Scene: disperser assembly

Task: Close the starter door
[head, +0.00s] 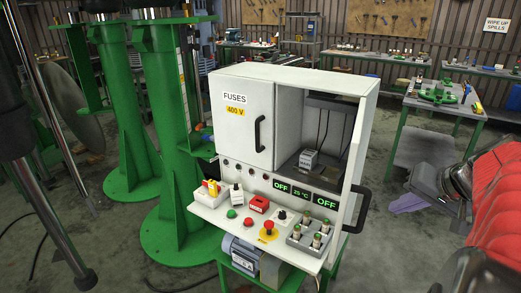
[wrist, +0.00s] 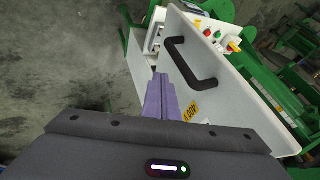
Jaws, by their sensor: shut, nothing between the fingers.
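The starter door (head: 353,170) is a white panel on the right of the cabinet. It stands open and is seen nearly edge-on in the head view, with a black handle (head: 358,210) on its outer side. The wrist view shows the door's outer face (wrist: 235,100), its black handle (wrist: 196,62) and a yellow label. My gripper (head: 398,206) is right of the door, with purple fingers shut and empty. In the wrist view the fingers (wrist: 160,90) overlap the door's edge, below and left of the handle. The head view shows a gap between them.
The fuses door (head: 243,125) on the left is closed. A small device (head: 308,160) stands inside the open compartment. A control shelf (head: 215,210) with buttons and levers sticks out below. A green workbench (head: 445,106) stands behind to the right. The floor around my gripper is clear.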

